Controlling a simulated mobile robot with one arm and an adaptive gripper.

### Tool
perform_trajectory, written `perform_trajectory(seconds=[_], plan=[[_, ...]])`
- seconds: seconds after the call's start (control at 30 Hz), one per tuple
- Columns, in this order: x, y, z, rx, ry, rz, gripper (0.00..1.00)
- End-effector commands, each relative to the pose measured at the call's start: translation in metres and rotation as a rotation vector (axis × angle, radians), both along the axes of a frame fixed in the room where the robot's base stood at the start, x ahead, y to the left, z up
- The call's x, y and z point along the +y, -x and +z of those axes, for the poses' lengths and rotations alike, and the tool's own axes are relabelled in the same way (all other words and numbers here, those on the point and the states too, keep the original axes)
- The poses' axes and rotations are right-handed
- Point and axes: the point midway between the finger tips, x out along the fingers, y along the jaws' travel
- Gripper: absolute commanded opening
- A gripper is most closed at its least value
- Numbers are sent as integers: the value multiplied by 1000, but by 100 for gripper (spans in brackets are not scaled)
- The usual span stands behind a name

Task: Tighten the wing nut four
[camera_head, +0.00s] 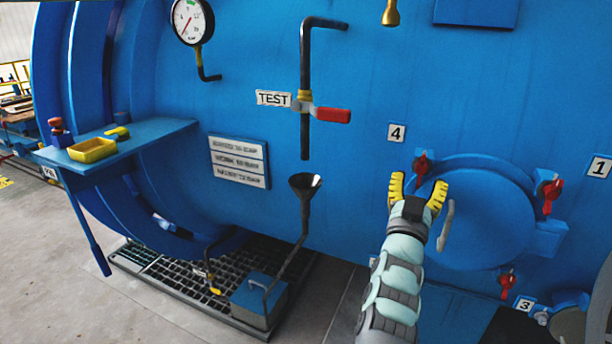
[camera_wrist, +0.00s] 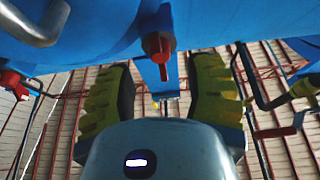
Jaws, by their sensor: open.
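Wing nut four (camera_head: 421,165) is red and sits at the upper left edge of the round blue hatch (camera_head: 480,225), below the label plate "4" (camera_head: 397,132). My gripper (camera_head: 418,188) is open, with its yellow ridged fingers spread just below and in front of this nut. In the wrist view the red nut (camera_wrist: 161,56) shows end-on, centred between the open fingers (camera_wrist: 158,75). No contact between the fingers and the nut is visible. The gripper and arm hide part of the hatch's left edge.
Other red wing nuts are at the hatch's upper right (camera_head: 550,192) and lower right (camera_head: 507,282). A grey curved handle (camera_head: 445,226) stands close to the right of my gripper. The TEST pipe with its red valve lever (camera_head: 332,115) and a black funnel (camera_head: 305,184) are to the left.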

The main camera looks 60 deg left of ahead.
Motion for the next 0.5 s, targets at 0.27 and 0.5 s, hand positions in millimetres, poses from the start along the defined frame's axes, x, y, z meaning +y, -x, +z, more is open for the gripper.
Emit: perform_trajectory(seconds=[0.27, 0.5], plan=[[-24, 44, -21, 2, 3, 7, 53], [-34, 61, -29, 1, 2, 7, 53]])
